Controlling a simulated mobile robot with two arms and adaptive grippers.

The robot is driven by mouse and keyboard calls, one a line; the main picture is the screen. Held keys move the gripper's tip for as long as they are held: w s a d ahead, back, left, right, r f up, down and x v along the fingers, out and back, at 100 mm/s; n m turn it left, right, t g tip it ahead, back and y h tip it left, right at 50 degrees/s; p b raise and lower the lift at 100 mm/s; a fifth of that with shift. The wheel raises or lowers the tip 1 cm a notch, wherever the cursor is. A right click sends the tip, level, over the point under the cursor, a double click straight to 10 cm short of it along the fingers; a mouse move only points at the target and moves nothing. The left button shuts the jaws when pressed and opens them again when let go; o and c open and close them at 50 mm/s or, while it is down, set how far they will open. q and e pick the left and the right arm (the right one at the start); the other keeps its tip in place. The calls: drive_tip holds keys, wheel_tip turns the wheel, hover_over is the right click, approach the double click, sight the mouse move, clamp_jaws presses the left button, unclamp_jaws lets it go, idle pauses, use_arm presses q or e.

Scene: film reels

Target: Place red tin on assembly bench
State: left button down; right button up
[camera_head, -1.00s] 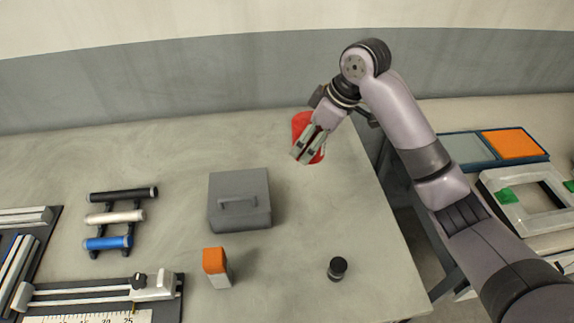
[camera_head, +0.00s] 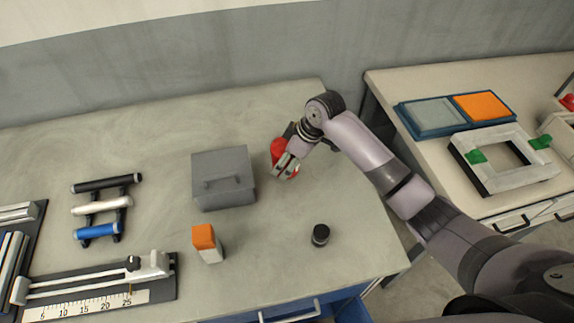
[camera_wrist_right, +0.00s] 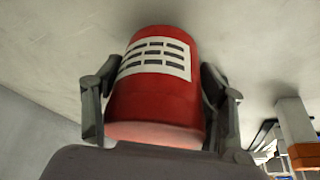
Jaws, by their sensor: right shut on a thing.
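The red tin (camera_head: 278,150) is at the back right of the left-hand bench (camera_head: 345,215) in the head view. My right gripper (camera_head: 286,168) is shut on it and hides part of it. In the right wrist view the tin (camera_wrist_right: 155,105) sits between the two fingers, with a white label with dark bars facing the camera. I cannot tell whether the tin touches the bench top. A second bench (camera_head: 400,82) stands to the right; the frames do not show which one is the assembly bench. My left gripper is not in view.
A grey box with a handle (camera_head: 223,178), an orange-and-white block (camera_head: 207,243) and a black cylinder (camera_head: 320,235) stand near the tin. The right bench holds a blue tray (camera_head: 400,105) and a pale frame (camera_head: 480,182). A gap separates the benches.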

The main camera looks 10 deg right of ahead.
drive_tip(key=shift+f, duration=1.65)
drive_tip(key=shift+f, duration=0.15)
drive_tip(key=o, duration=1.4)
drive_tip(key=shift+r, duration=0.2)
drive_tip(key=b+v, duration=0.1)
drive_tip(key=v, duration=1.1)
